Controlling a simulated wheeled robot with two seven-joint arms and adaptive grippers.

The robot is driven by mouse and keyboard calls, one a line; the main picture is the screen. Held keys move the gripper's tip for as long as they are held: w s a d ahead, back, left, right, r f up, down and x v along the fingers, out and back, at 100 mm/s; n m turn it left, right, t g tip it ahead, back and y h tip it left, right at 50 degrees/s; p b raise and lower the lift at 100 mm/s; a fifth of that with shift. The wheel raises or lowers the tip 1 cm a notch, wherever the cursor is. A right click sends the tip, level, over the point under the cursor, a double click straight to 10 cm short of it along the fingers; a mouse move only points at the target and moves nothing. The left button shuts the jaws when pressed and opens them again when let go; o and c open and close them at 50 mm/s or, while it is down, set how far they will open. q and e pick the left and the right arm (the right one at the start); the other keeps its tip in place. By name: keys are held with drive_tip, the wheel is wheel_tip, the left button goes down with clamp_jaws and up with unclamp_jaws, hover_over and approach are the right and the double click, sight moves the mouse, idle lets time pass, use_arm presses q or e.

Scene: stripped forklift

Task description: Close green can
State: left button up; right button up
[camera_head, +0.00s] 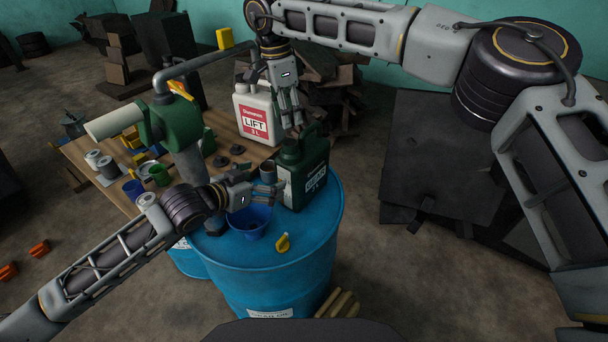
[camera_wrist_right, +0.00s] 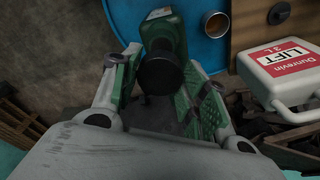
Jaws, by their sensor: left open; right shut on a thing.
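The green can (camera_head: 305,178) stands upright on the blue barrel, its pale label facing front. My right gripper (camera_head: 291,122) points down just above the can's top. In the right wrist view, its fingers (camera_wrist_right: 160,78) are around a dark round cap (camera_wrist_right: 158,74), with the green can (camera_wrist_right: 166,34) beyond it. The fingers hide part of the cap, and I cannot tell whether it touches the can's neck. My left gripper (camera_head: 266,192) is open beside the can's left side, above the barrel top; whether it touches the can is unclear.
The blue barrel (camera_head: 318,235) carries a blue funnel-like vessel (camera_head: 249,223) and a yellow piece (camera_head: 282,243) in front. A grey cup (camera_head: 268,171) stands left of the can. Behind, a white LIFT can (camera_head: 254,115) and dark caps (camera_head: 238,150) sit on the wooden table (camera_head: 105,187).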

sight(291, 171)
use_arm(q)
drive_tip(key=shift+w+d, duration=0.1)
drive_tip(key=shift+x, duration=5.9)
drive_tip(key=shift+c, duration=0.3)
drive_tip(key=c, duration=1.3)
use_arm(e)
drive_tip(key=shift+w+f, duration=0.1)
drive_tip(key=shift+f, duration=2.4)
drive_tip(key=shift+f, duration=0.85)
use_arm(q)
drive_tip(key=shift+f, duration=0.1)
use_arm(e)
drive_tip(key=shift+f, duration=0.55)
